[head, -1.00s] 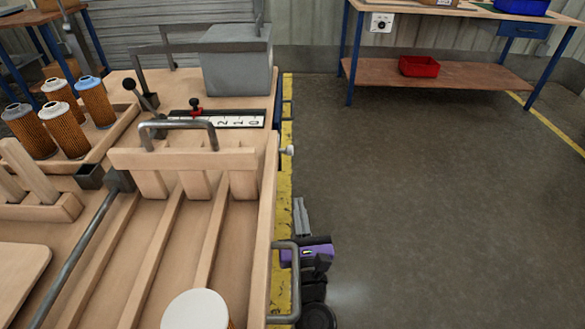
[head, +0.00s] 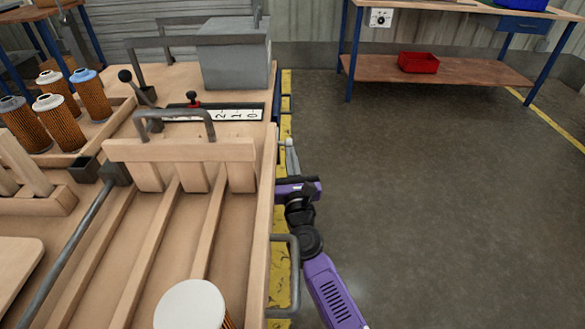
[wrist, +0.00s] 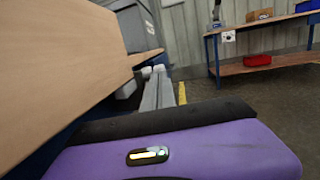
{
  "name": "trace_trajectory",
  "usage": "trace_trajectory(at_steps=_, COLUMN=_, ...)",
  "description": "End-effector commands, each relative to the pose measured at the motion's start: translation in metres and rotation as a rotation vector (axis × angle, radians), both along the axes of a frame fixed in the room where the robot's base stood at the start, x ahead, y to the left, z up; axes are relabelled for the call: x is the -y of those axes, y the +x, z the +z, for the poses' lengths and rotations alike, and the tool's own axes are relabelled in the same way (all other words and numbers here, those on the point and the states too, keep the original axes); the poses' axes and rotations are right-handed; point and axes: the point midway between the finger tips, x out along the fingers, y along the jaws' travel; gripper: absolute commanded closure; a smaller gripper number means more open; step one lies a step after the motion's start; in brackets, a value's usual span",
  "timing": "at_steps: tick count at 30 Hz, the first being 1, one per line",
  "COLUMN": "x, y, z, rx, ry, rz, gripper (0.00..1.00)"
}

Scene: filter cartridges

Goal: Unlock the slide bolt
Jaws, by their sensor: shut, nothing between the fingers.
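In the head view a small pale knob (head: 289,142) sticks out from the right side of the wooden bench; I take it for the slide bolt's handle. The rest of the bolt is hidden by the bench edge. My gripper (head: 290,149) is beside the bench's right side, with its grey fingers pointing away along the edge and shut on nothing. The fingertips are at or very close to the knob; I cannot tell whether they touch. In the wrist view the shut fingers (wrist: 158,92) run along the bench side, with pale shapes at their far end.
The bench top (wrist: 60,60) stands close left of my gripper. A metal side handle (head: 293,270) juts out nearer my arm. A slatted wooden rack (head: 180,152) and a grey box (head: 235,60) are on the bench. The floor to the right (head: 430,200) is free.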

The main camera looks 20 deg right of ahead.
Motion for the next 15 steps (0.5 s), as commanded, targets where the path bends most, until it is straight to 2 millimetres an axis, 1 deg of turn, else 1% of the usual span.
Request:
trace_trajectory(at_steps=11, x=0.001, y=0.003, z=0.0, rx=0.0, ry=0.0, rz=0.0, gripper=1.0)
trace_trajectory(at_steps=13, x=0.002, y=0.006, z=0.0, rx=0.001, ry=0.0, rz=-0.001, gripper=1.0)
trace_trajectory(at_steps=15, x=0.004, y=0.014, z=-0.002, rx=0.002, ry=0.0, rz=-0.001, gripper=1.0)
